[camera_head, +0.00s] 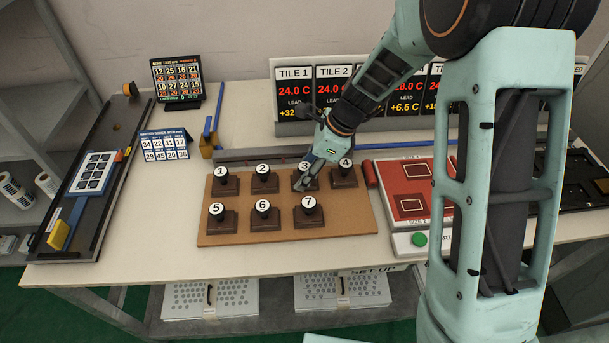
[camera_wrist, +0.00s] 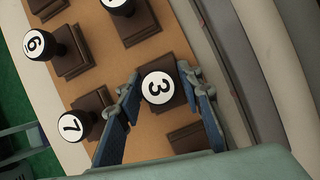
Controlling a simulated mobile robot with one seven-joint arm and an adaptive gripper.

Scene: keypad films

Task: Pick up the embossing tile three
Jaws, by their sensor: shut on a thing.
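The embossing tile three (camera_head: 303,167) is a dark brown block with a black round knob and a white disc marked 3. It stands in the back row of the tan board (camera_head: 340,222), between tiles two (camera_head: 263,180) and four (camera_head: 345,175). My gripper (camera_head: 314,178) has come down over it and hides part of it. In the wrist view, tile three (camera_wrist: 158,88) lies between the two fingers of my gripper (camera_wrist: 160,87), which is shut on its knob. Its base appears to be at board level; I cannot tell whether it touches.
Tiles one (camera_head: 222,182), five (camera_head: 220,218), six (camera_head: 263,216) and seven (camera_head: 308,213) stand close by on the board. A red panel (camera_head: 400,185) is to the right. Display signs (camera_head: 295,95) stand behind. Bare table lies left of the board.

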